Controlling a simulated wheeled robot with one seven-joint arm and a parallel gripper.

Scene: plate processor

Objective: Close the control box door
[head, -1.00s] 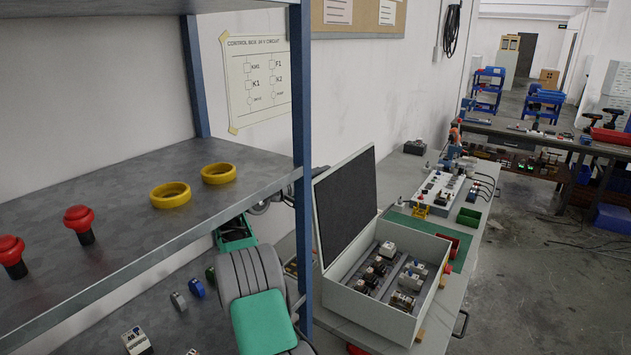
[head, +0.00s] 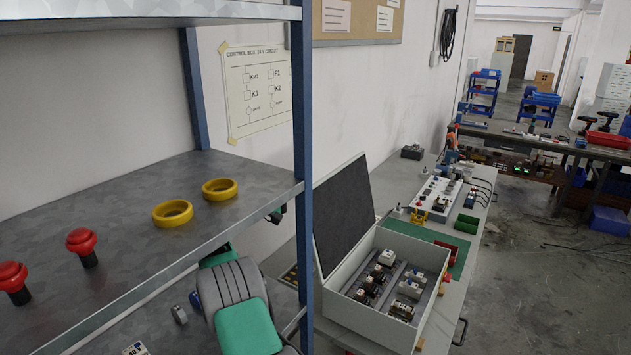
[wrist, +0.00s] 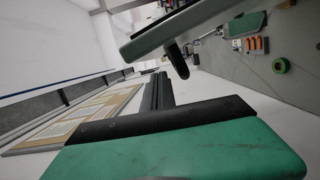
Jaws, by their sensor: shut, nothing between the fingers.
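The control box (head: 385,318) is a pale grey case on the bench, with several components inside. Its door (head: 345,215), a lid with a dark inner face, stands open, tilted up on the box's left side. My gripper (wrist: 158,92) shows in the wrist view as dark fingers beyond a green pad, shut and empty. In the head view the shelf and its post hide most of my forearm and hand; a small dark part shows left of the post, apart from the door. A pale panel with a dark edge crosses the top of the wrist view; I cannot tell what it is.
A metal shelf (head: 130,215) with yellow rings (head: 173,213) and red buttons (head: 82,245) is at the left. Its blue post (head: 303,150) stands between my view and the arm.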

